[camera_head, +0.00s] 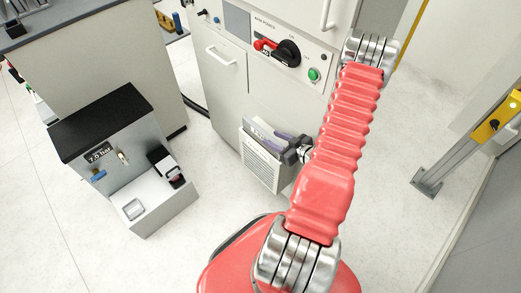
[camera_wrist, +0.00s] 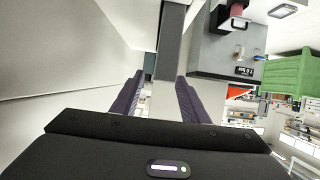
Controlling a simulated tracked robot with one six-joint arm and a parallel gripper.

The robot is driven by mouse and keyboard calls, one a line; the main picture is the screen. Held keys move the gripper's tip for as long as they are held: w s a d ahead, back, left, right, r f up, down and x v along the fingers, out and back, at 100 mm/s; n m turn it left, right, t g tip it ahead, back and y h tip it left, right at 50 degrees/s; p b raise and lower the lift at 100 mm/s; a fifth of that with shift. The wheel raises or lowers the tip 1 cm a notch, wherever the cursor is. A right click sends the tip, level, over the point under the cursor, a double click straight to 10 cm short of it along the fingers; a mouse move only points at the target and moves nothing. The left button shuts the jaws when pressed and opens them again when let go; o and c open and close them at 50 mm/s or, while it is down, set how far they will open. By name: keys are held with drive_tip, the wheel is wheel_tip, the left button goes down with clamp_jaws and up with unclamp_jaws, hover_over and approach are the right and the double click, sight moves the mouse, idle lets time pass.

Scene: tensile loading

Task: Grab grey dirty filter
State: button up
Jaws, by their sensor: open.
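In the head view, my gripper (camera_head: 266,132) is low at the front of the cabinet, at the top of a white vented holder (camera_head: 262,165). In the wrist view, my gripper (camera_wrist: 159,77) is open, its two dark purple fingers apart. A grey upright slab (camera_wrist: 172,42), which looks like the grey filter, stands ahead of the fingertips, nearer the right finger. I cannot tell whether it lies between the fingers or touches one. In the head view my fingers and wrist cover much of the holder's top, so the filter is not clear there.
The cabinet (camera_head: 228,75) has a red-and-black switch (camera_head: 288,52) and a green button (camera_head: 314,74). A grey pressure unit (camera_head: 110,135) with a black top stands on the floor at left. A yellow-topped post (camera_head: 492,124) stands at right. Open floor lies between.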

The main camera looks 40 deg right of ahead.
sight(265, 135)
drive_tip(key=shift+w, duration=0.2)
drive_tip(key=shift+f, duration=0.1)
drive_tip(key=shift+x, duration=2.6)
drive_tip(key=shift+a, duration=0.1)
drive_tip(key=shift+c, duration=0.6)
clamp_jaws()
